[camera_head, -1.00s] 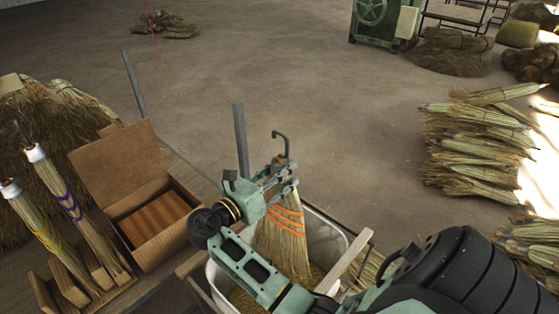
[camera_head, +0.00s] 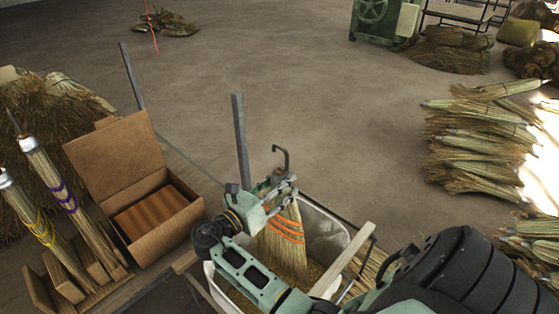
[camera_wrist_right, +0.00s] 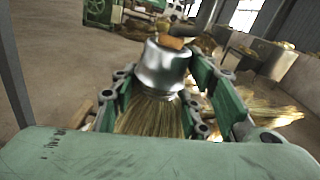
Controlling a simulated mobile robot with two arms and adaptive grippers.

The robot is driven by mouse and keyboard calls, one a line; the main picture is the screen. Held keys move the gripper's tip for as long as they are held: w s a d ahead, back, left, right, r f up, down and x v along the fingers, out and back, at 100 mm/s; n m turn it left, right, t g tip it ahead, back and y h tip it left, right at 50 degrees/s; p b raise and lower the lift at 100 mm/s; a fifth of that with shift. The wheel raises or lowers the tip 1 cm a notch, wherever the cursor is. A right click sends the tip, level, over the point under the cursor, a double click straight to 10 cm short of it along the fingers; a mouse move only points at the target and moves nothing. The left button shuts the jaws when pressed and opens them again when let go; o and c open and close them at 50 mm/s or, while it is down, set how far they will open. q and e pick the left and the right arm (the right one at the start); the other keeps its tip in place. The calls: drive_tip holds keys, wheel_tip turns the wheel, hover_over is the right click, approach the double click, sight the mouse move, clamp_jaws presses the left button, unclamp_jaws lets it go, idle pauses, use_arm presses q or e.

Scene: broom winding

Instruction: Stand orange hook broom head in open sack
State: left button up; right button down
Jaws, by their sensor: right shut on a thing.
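The orange hook broom head (camera_head: 284,232) is a straw bundle with orange bindings and a dark hook on top. It stands nearly upright in the head view, its lower straw inside the mouth of the open white sack (camera_head: 329,230). My right gripper (camera_head: 279,189) is shut on its neck, just below the hook. In the right wrist view the silver collar (camera_wrist_right: 162,68) sits between my green fingers, with straw spreading below. The tip of the straw is hard to tell from the straw-coloured contents in the sack. My left gripper is not in view.
An open cardboard box (camera_head: 158,217) stands left of the sack. Broom heads with purple (camera_head: 63,195) and yellow (camera_head: 41,232) bindings stand in a wooden rack at far left. A grey post (camera_head: 241,140) rises behind the sack. A wooden bar (camera_head: 343,260) lies along its right side.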

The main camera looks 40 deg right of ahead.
drive_tip(key=b, duration=0.6)
hover_over(277, 235)
drive_tip(key=d, duration=0.1)
drive_tip(key=shift+f, duration=5.05)
drive_tip(key=shift+w+d+f+b, duration=0.1)
drive_tip(key=shift+f+b, duration=1.7)
drive_tip(key=shift+f, duration=1.15)
drive_tip(key=shift+w+f+b, duration=0.1)
drive_tip(key=shift+f+b, duration=1.7)
drive_tip(key=shift+f, duration=1.1)
drive_tip(key=c, duration=0.9)
unclamp_jaws()
drive_tip(key=shift+s, duration=0.1)
drive_tip(key=shift+f, duration=0.1)
drive_tip(key=a, duration=0.7)
drive_tip(key=shift+s+a, duration=0.25)
drive_tip(key=shift+s, duration=0.05)
